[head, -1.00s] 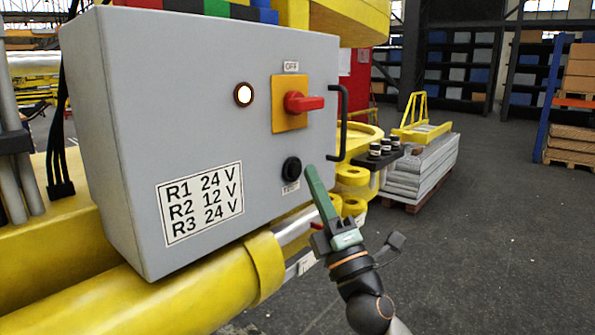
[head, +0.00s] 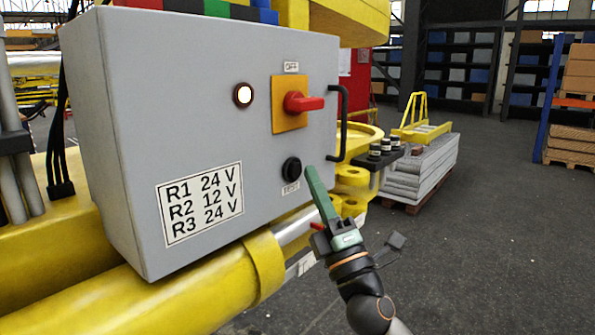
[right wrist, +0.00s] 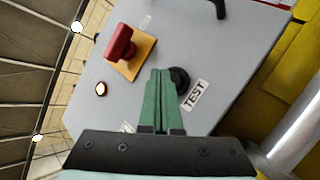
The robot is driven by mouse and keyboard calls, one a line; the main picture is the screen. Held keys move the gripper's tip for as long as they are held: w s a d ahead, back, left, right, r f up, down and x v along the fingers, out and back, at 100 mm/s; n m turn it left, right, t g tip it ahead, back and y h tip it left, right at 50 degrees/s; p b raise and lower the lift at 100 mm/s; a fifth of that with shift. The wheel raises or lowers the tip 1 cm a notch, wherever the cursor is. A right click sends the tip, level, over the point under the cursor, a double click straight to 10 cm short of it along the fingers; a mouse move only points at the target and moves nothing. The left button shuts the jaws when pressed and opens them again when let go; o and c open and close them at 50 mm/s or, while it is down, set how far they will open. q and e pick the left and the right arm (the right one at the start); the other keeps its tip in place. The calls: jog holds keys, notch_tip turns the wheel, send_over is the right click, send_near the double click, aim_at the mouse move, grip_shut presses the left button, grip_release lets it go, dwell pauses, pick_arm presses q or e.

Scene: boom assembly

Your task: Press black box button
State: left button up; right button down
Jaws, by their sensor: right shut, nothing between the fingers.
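A grey control box (head: 190,90) fills the left of the head view. Its black round button (head: 291,170) sits low on the right of the front face, above a small label. In the right wrist view the black button (right wrist: 179,79) is partly hidden behind my fingers, with a TEST label beside it. My right gripper (head: 309,170) is shut and empty, its green fingers pointing up beside the button. In the right wrist view the fingertips (right wrist: 160,72) overlap the button's left edge; I cannot tell whether they touch it. My left gripper is not in view.
A red rotary switch (head: 303,102) on a yellow plate, marked OFF, sits above the button. A lit lamp (head: 243,95) is left of it. A black handle (head: 343,122) stands out at the box's right edge. Yellow machine parts (head: 150,300) lie below.

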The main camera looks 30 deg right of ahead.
jog(key=shift+w, duration=0.2)
dwell(0.6)
jog(key=shift+w+a, duration=0.2)
jog(key=shift+w+a, duration=0.15)
jog(key=shift+w, duration=0.3)
dwell(0.8)
jog(key=shift+s, duration=0.15)
jog(key=shift+s+d, duration=0.3)
jog(key=shift+s, duration=0.4)
jog(key=shift+s, duration=0.1)
jog(key=s, duration=0.1)
jog(key=s+d, duration=0.1)
jog(key=s, duration=0.1)
jog(key=s+d, duration=0.1)
jog(key=shift+s, duration=0.2)
